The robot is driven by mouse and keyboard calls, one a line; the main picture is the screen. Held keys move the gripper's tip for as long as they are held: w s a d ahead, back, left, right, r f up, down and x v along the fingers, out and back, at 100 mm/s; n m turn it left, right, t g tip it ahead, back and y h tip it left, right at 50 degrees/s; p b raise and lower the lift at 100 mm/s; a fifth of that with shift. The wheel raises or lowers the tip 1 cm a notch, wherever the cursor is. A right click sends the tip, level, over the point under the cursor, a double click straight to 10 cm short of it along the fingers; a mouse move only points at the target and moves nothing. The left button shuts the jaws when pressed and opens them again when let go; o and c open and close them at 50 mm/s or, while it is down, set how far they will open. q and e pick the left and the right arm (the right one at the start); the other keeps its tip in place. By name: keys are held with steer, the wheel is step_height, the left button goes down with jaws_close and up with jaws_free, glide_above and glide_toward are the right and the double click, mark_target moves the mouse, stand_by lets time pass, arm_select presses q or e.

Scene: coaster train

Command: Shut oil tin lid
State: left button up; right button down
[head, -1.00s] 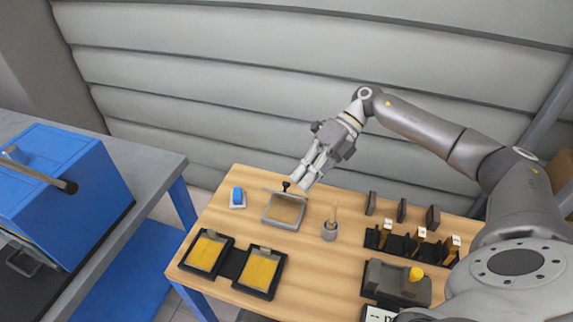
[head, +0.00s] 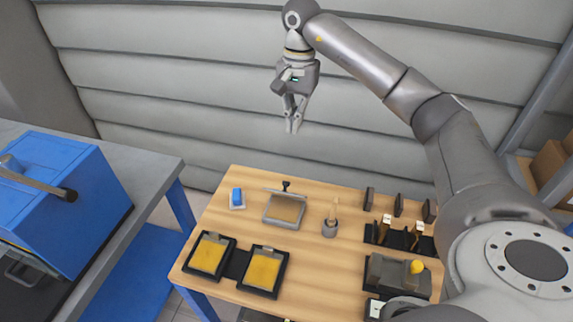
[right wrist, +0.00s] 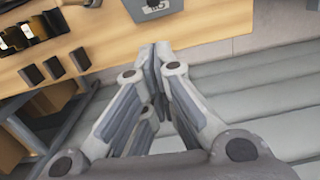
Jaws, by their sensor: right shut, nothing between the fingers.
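The oil tin (head: 284,210) is a shallow grey tray with a tan inside, near the back edge of the wooden table. Its lid (head: 301,194) stands raised along the tin's back edge, with a black knob (head: 286,185) on its far side. The tan inside is uncovered. In the right wrist view a grey plate with a dark knob (right wrist: 154,5) shows at the top edge, cut off. My right gripper (head: 294,130) is shut and empty, high above and behind the tin, fingers pointing down, touching nothing. My left gripper is not in view.
A blue block on a white dish (head: 237,205) is left of the tin. A grey cup with a brush (head: 330,229) is to its right. Two black trays with yellow pads (head: 210,253) lie in front. Upright dark blocks and a black rack (head: 372,235) stand at right.

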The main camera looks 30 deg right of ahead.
step_height(320, 180, down, 12)
steer(key=s+a+p, duration=0.2)
steer(key=p, duration=0.4)
steer(key=shift+a+f+n, duration=0.15)
steer(key=shift+a+n, duration=0.1)
steer(key=shift+n, duration=0.05)
steer(key=shift+w, duration=0.1)
